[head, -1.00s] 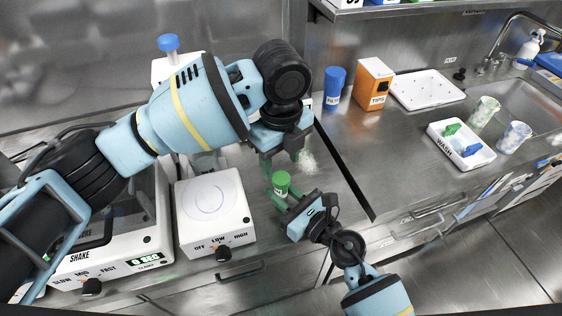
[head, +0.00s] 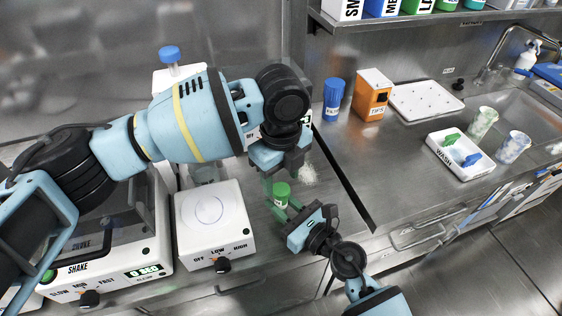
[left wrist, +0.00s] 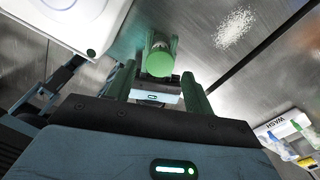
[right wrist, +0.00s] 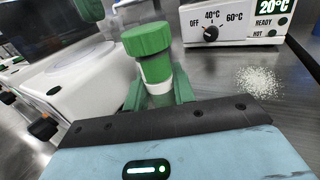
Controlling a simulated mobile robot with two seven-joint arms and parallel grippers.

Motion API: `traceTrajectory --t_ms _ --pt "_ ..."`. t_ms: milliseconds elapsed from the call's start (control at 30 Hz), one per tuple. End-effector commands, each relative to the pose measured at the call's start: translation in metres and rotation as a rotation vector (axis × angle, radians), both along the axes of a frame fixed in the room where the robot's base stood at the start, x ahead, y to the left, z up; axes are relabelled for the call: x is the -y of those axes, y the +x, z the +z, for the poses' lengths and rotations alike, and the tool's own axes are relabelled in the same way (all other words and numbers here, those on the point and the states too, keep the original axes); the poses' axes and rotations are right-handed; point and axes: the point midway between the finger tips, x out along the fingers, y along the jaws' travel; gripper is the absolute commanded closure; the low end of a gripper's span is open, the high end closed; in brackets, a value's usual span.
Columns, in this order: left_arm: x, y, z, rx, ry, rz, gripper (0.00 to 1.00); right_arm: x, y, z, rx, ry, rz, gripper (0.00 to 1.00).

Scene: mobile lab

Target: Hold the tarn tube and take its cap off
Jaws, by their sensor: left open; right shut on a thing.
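The tarn tube (head: 281,199) has a green screw cap (head: 281,188) and a pale label; it stands upright over the steel bench. My right gripper (head: 285,208) is shut on the tube's body below the cap, as the right wrist view also shows the tube (right wrist: 157,92) between its green fingers. My left gripper (head: 274,181) is open just above the cap. In the left wrist view the cap (left wrist: 160,61) lies between and beyond the open left fingers. The cap is on the tube. The lettering on the label is too small to read.
A white hotplate (head: 214,222) stands close at the left, with a shaker (head: 120,240) beyond it. White powder (head: 308,175) lies spilled on the bench. A blue bottle (head: 333,98), an orange tips box (head: 372,95) and a wash tray (head: 459,156) are at the right.

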Motion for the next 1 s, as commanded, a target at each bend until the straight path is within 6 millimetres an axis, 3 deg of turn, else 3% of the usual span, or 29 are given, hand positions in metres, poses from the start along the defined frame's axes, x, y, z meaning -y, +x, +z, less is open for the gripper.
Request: traceTrajectory --t_ms 233,600,933,1000 --pt "0.000 0.000 -0.025 -0.001 0.001 0.001 0.48 0.000 0.000 0.000 0.000 0.000 0.000 1.00" --pt "0.000 0.000 -0.029 0.001 0.001 0.000 0.49 0.000 0.000 0.000 0.000 0.000 0.000 1.00" --pt "0.000 0.000 -0.028 0.001 0.001 0.000 0.92 0.000 0.000 0.000 0.000 0.000 0.000 1.00" --pt "0.000 0.000 -0.028 0.001 0.001 0.001 0.93 0.000 0.000 0.000 0.000 0.000 0.000 1.00"
